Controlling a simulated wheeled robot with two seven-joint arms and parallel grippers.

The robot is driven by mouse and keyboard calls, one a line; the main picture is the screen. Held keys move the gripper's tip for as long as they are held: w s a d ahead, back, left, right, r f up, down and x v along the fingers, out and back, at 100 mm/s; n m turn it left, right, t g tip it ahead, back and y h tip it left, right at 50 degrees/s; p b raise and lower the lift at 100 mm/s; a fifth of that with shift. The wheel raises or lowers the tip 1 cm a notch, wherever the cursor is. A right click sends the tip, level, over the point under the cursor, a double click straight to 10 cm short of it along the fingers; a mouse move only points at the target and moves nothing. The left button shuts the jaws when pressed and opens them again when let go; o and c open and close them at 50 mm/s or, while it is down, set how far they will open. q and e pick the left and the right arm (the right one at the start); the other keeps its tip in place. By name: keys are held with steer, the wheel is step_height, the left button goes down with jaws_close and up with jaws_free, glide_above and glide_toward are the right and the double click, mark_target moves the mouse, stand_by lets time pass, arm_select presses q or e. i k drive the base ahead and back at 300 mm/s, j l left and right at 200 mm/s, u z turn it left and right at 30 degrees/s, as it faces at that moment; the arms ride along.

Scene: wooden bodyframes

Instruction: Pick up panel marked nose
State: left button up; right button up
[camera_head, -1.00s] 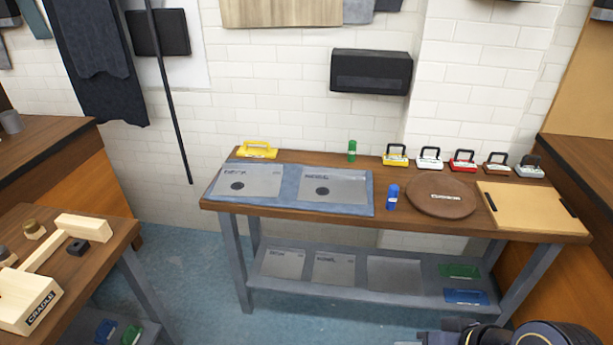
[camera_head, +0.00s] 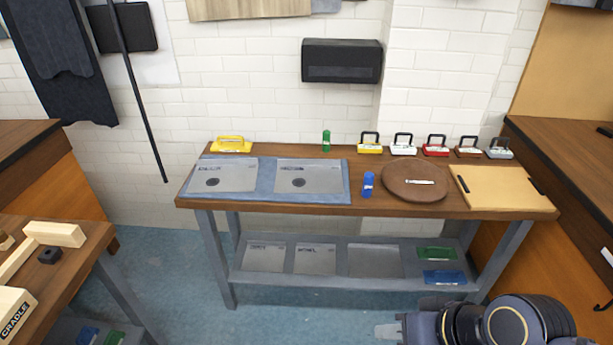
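Two grey sheet panels lie flat on a blue mat (camera_head: 262,190) on the long wooden workbench. Each has a dark round spot and a small printed label. The right panel (camera_head: 322,180) has a label that looks like NOSE, but it is too small to read surely. The left panel (camera_head: 236,174) lies beside it. More grey panels, including a middle one (camera_head: 315,260), lie on the lower shelf with labels I cannot read. My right gripper (camera_head: 386,331) is low at the bottom edge, in front of the bench and away from the panels. My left gripper is out of view.
The bench top also holds a blue bottle (camera_head: 368,185), a green bottle (camera_head: 326,141), a round brown pad (camera_head: 415,193), a tan board (camera_head: 500,188), a yellow-handled tool (camera_head: 232,145) and several handled blocks. A side table (camera_head: 75,265) with wooden parts stands left. Blue floor lies between.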

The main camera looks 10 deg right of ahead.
mark_target(293, 175)
steer(key=i+l+u, duration=0.2)
steer(key=i, duration=0.2)
steer(key=i+l+u, duration=0.15)
steer(key=i, duration=0.3)
steer(key=i+l+u, duration=0.2)
steer(key=i, duration=0.2)
